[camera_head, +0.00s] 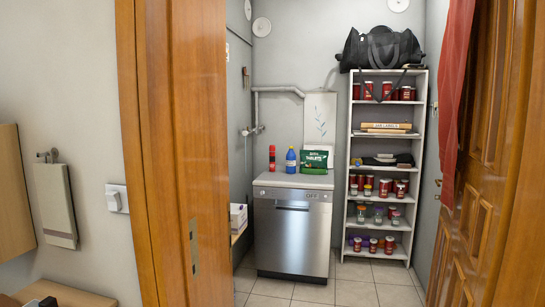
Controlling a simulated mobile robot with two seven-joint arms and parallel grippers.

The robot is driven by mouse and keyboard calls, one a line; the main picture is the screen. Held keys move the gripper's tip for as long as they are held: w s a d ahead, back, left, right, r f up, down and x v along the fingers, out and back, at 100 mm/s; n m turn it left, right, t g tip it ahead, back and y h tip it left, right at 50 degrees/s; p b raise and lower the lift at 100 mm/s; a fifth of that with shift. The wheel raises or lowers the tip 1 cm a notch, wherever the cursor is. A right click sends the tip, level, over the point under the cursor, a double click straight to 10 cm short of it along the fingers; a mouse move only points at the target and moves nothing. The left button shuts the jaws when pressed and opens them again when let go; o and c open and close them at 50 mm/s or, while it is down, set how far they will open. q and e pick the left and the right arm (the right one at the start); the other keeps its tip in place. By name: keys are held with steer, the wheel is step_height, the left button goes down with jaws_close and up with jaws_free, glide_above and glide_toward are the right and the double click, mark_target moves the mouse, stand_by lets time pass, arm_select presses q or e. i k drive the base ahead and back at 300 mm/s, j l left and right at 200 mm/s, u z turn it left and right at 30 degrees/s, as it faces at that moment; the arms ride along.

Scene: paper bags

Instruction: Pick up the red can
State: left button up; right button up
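A tall, slim red can (272,158) with a dark band around its middle stands upright near the left end of a white countertop (293,180). The countertop lies on top of a steel dishwasher (292,234) in a small room beyond the doorway. A blue bottle (291,160) stands just to the right of the can, apart from it. Neither of my grippers shows in the head view.
A green packet (314,160) stands right of the bottle. A white shelf (349,200) holds many reddish jars and a black bag (380,47). The wooden door frame (187,160) and open door (490,170) flank the entry. Tiled floor (355,293) before the dishwasher is clear.

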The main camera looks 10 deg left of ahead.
mark_target(271, 154)
steer(key=i, duration=1.5)
steer(key=i+j, duration=0.15)
steer(key=i, duration=1.3)
steer(key=i+j+z, duration=0.1)
steer(key=i+z, duration=0.15)
steer(key=i, duration=0.3)
steer(key=i+j+z, duration=0.25)
steer(key=i, duration=0.25)
